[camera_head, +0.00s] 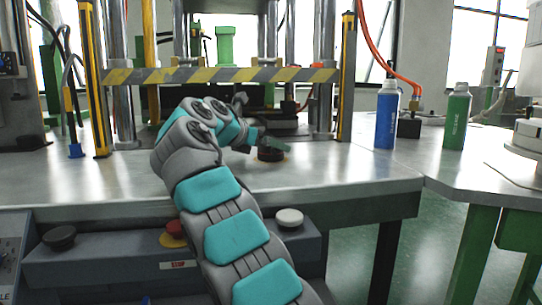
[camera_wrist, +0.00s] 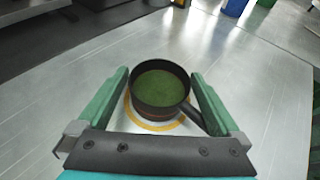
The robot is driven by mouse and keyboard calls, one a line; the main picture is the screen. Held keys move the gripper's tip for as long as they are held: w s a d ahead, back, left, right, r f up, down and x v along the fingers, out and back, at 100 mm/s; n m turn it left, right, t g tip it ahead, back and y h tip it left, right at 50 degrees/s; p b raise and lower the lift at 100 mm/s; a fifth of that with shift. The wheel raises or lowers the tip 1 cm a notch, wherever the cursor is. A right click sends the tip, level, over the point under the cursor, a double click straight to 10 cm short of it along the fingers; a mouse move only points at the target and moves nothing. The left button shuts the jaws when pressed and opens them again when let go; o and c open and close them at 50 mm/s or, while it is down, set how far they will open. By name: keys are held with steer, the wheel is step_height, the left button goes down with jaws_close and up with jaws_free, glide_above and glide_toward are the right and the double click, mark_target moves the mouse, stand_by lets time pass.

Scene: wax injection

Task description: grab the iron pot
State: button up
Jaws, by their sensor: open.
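The iron pot (camera_wrist: 160,88) is a small dark pan with a green inside and a handle pointing to the lower right in the wrist view. It stands upright on a metal table, within a yellow ring mark (camera_wrist: 150,125). My gripper (camera_wrist: 162,82) is open, with one green finger on each side of the pot. The right finger is close to the handle; I cannot tell whether they touch. In the head view the pot (camera_head: 270,154) is small and dark, partly hidden by my gripper (camera_head: 268,144).
A press with a yellow-black striped bar (camera_head: 220,75) stands behind the pot. A blue bottle (camera_head: 387,115) and a green bottle (camera_head: 456,117) stand to the right. A panel with a red button (camera_head: 174,227) is below the table's front edge. The tabletop (camera_head: 340,170) right of the pot is clear.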

steer(key=c, duration=1.3)
steer(key=shift+r, duration=0.15)
